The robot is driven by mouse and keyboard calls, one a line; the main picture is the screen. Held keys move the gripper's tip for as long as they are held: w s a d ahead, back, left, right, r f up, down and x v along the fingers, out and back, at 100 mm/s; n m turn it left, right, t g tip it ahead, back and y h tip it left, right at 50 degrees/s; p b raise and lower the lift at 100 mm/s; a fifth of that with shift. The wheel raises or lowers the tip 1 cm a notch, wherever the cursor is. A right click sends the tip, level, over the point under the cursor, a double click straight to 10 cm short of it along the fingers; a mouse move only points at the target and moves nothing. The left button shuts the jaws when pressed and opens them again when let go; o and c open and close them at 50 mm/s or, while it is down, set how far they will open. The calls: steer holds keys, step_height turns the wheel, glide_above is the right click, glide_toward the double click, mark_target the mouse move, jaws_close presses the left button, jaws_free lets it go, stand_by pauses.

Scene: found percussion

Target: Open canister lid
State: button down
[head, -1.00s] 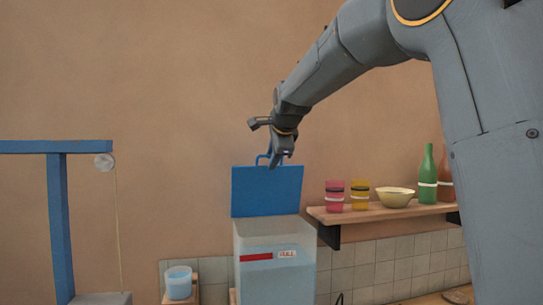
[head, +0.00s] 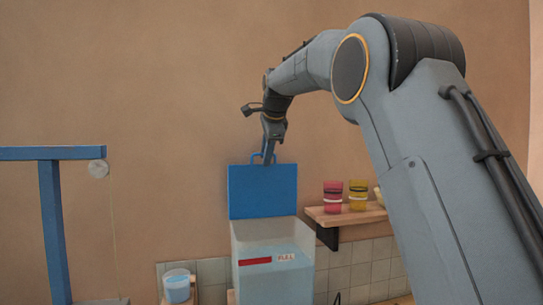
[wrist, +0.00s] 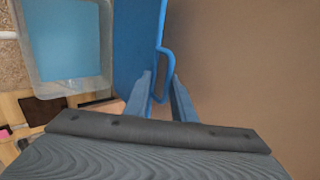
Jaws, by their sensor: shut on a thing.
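The canister (head: 273,268) is a clear box of bluish liquid with a red mark and a "FULL" label; its open top and liquid also show in the wrist view (wrist: 68,45). Its blue lid (head: 262,192) stands upright at the back edge, swung open. The lid also shows in the wrist view (wrist: 135,45), edge-on beside the opening. A blue loop handle (wrist: 166,62) sticks out from the lid. My gripper (head: 268,158) is at the handle, above the lid's top edge. In the wrist view its fingers (wrist: 162,85) are on either side of the handle bar.
A shelf (head: 345,217) to the right holds a pink cup (head: 333,198) and a yellow cup (head: 359,197). A small cup of blue liquid (head: 177,287) stands left of the canister. A blue post frame (head: 55,225) stands at far left.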

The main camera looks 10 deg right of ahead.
steer(key=shift+f, duration=0.45)
steer(key=c, duration=1.9)
jaws_free()
steer(key=shift+w, duration=0.1)
steer(key=shift+r, duration=0.1)
steer(key=shift+r, duration=0.3)
steer(key=b+v, duration=0.3)
steer(key=v, duration=0.4)
steer(key=shift+s+r, duration=0.25)
